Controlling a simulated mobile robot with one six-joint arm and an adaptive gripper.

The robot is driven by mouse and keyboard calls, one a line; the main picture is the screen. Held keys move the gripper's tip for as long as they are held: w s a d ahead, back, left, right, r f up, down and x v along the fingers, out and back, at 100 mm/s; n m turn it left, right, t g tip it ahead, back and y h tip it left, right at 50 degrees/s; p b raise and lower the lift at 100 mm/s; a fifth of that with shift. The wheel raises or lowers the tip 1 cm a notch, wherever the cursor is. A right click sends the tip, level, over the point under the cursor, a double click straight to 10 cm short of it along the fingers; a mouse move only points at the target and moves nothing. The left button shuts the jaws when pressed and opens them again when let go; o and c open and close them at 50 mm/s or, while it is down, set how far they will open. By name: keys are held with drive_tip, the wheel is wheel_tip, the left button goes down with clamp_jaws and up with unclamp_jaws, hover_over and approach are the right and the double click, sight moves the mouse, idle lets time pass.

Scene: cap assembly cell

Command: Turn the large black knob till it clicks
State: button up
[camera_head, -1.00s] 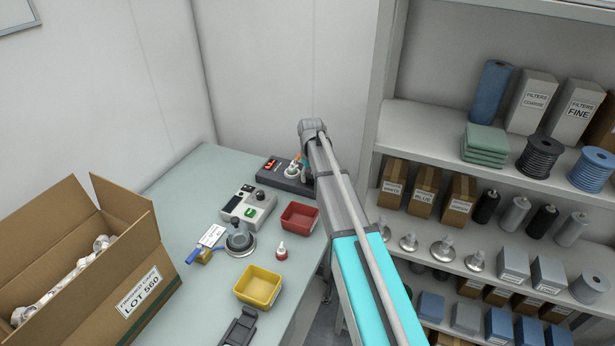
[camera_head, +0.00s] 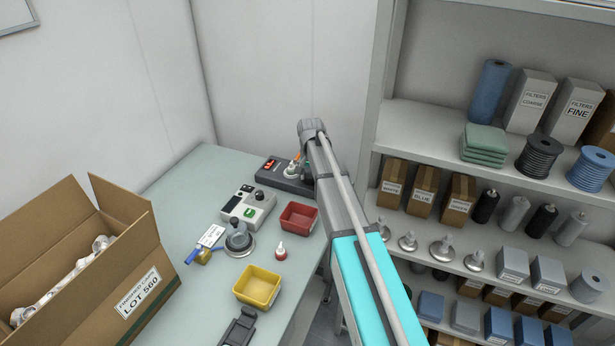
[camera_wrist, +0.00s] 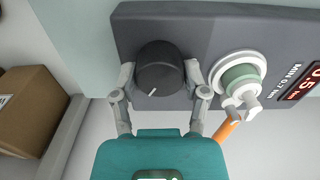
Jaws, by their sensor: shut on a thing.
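The large black knob (camera_wrist: 160,70) sits on a dark grey device panel (camera_wrist: 205,28) in the wrist view, with a white pointer line toward its lower left. My gripper (camera_wrist: 160,78) is shut on the knob, one finger on each side of its rim. In the head view, the dark device (camera_head: 285,172) stands at the far end of the bench. There my arm hides the knob and the fingertips.
Right of the knob, a white and green fitting (camera_wrist: 239,78) sits close to my right finger, with an orange piece (camera_wrist: 229,127) below it. A red digit display (camera_wrist: 305,84) is at the panel's right. A grey box (camera_head: 248,206) and a red bin (camera_head: 299,217) stand nearer on the bench.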

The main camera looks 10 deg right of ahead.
sight(310, 175)
drive_tip(key=shift+s+a, duration=0.1)
drive_tip(key=shift+s, duration=0.05)
idle(0.3)
drive_tip(key=o, duration=1.1)
drive_tip(key=shift+o, duration=0.2)
drive_tip(key=shift+r, duration=0.15)
wheel_tip(310, 175, up, 9)
drive_tip(key=p, duration=0.9)
drive_tip(key=shift+r+p, duration=0.35)
drive_tip(key=shift+p, duration=0.2)
